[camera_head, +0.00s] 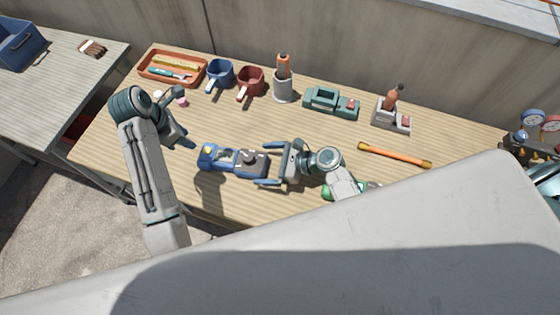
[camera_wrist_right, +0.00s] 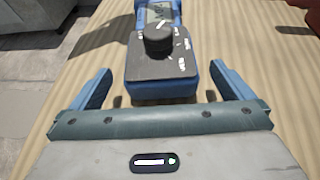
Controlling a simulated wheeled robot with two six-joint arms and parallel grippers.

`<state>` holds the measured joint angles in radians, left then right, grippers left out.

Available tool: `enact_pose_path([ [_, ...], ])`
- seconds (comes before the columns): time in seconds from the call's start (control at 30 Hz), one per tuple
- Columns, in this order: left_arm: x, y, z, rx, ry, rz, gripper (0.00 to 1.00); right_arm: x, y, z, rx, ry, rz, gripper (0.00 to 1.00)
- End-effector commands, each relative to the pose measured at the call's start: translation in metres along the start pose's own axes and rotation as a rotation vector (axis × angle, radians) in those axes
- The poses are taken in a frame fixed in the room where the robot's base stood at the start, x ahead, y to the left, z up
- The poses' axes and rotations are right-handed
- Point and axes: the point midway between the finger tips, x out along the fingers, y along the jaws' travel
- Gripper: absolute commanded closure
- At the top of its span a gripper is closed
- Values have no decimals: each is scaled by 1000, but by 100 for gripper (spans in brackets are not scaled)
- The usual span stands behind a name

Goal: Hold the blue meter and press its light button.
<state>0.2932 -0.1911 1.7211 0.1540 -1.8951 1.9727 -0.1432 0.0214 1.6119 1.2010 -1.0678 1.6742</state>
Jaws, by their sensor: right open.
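The blue meter (camera_head: 218,163) lies on the wooden table in the head view, with a yellow round spot (camera_head: 208,152) at its left end. In the right wrist view the meter (camera_wrist_right: 164,88) shows a dark grey panel with a black knob and part of a screen; its far end is cut off. My right gripper (camera_head: 264,167) is open at the meter's right end. In the right wrist view its blue fingers stand apart on either side of the near end, with gaps. My left gripper (camera_head: 186,132) is above the table, up and left of the meter; its finger gap is unclear.
Along the back are an orange tray (camera_head: 150,71), a blue cup (camera_head: 220,74), a red cup (camera_head: 250,82), a grey holder (camera_head: 284,88) and a green device (camera_head: 331,103). An orange rod (camera_head: 394,155) lies right. A green item (camera_head: 330,192) is partly hidden by my right arm.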

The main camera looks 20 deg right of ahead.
Motion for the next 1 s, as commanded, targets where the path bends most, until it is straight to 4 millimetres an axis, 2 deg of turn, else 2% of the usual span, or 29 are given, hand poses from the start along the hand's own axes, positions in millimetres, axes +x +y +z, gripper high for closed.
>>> enact_pose_path([
  [0.1,0,0,0,0,0,0,64,22,0,1,2,-2,-1,0],
  [0.3,0,0,0,0,0,0,64,46,0,0,0,0,-1,0],
  [0.47,0,0,0,0,0,0,64,53,0,0,-1,2,-1,0],
  [0.7,0,0,0,0,0,0,64,54,0,-1,-1,2,-2,0],
  [0.77,0,0,0,0,0,0,64,54,0,-1,-1,2,-2,8],
  [1.0,0,0,0,0,0,0,64,54,0,-1,-1,2,-2,55],
])
